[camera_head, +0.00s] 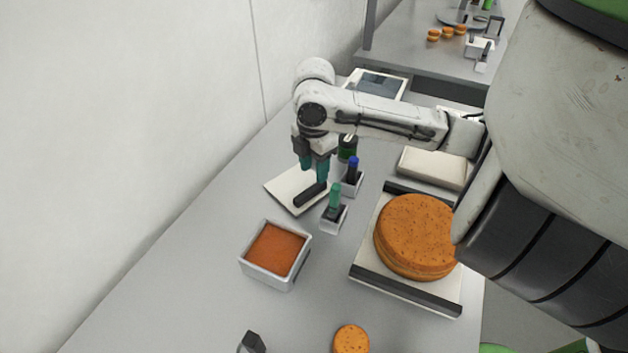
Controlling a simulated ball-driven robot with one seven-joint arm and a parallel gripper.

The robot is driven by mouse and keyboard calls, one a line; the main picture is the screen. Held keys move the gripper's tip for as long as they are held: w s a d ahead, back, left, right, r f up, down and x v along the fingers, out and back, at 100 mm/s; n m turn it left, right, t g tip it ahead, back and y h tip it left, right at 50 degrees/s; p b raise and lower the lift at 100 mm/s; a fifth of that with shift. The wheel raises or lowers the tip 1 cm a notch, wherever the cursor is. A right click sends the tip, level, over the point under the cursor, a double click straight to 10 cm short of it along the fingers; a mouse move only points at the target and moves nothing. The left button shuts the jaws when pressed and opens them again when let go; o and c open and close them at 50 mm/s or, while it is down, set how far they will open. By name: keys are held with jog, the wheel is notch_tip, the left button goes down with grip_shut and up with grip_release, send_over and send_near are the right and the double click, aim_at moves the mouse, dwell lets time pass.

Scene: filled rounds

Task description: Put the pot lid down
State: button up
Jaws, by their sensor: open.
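A flat, pale square piece with a dark bar on it, which looks like the pot lid (283,191), lies on the grey counter near the wall. The dark bar (311,195) is at its right side. My gripper (314,172) points down over the piece, its teal fingers apart and open. One fingertip is close to the far end of the bar; I cannot tell whether it touches. Part of the piece is hidden behind the fingers. No separate pot is clearly seen.
A square white container (246,264) with orange-brown filling stands nearer. Small holders with a green-topped item (335,195) and a blue-topped item (352,168) stand close right of my gripper. A large brown round cake (415,235) sits on a tray. The left counter strip is clear.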

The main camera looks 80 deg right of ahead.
notch_tip(320, 180, up, 6)
